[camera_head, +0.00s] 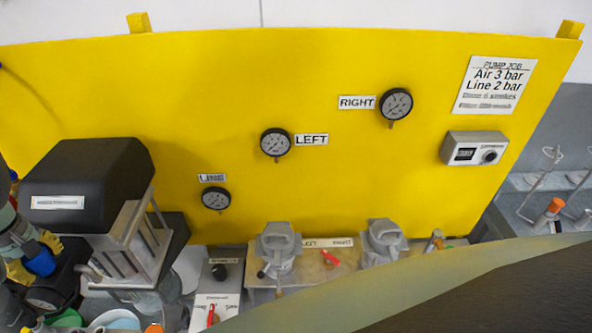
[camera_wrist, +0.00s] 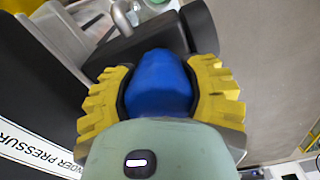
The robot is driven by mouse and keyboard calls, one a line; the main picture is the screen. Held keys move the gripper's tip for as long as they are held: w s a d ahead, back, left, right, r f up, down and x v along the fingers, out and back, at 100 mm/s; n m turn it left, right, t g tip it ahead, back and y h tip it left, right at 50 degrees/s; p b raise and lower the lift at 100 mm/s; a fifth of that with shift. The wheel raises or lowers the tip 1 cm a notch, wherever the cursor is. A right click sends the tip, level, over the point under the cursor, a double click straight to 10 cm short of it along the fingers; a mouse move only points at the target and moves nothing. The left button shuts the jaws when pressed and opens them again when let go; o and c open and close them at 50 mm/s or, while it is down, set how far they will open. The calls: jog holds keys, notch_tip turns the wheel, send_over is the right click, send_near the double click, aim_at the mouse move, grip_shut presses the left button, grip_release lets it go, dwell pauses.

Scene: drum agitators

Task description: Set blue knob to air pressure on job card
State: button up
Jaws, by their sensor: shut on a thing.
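The blue knob (camera_wrist: 158,82) sits between the two yellow ribbed fingers of my gripper (camera_wrist: 160,90) in the wrist view. The fingers press on it from both sides. That gauge's reading is too small and partly hidden. The job card (camera_head: 496,85) on the yellow panel reads "Air 3 bar" and "Line 2 bar"; its lower lines are blurred.
The yellow panel (camera_head: 320,90) carries the RIGHT gauge (camera_head: 396,104), LEFT gauge (camera_head: 275,143) and LINE gauge (camera_head: 215,199). A black-topped machine (camera_head: 88,172) stands close to my gripper. A label ending "NDER PRESSURE" (camera_wrist: 40,152) lies beside the knob.

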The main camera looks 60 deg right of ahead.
jog(key=m+b, duration=0.1)
jog(key=m, duration=0.2)
jog(key=shift+m+b, duration=0.3)
jog(key=shift+m, duration=0.1)
jog(key=m+b, duration=0.1)
jog(key=m, duration=0.2)
jog(key=m+b, duration=0.1)
jog(key=m, duration=0.3)
jog(key=shift+m+b, duration=0.7)
jog(key=shift+m, duration=1.1)
jog(key=o, duration=1.3)
jog(key=shift+c, duration=0.2)
jog(key=shift+r, duration=0.1)
notch_tip(320, 180, up, 12)
jog(key=shift+f, duration=0.1)
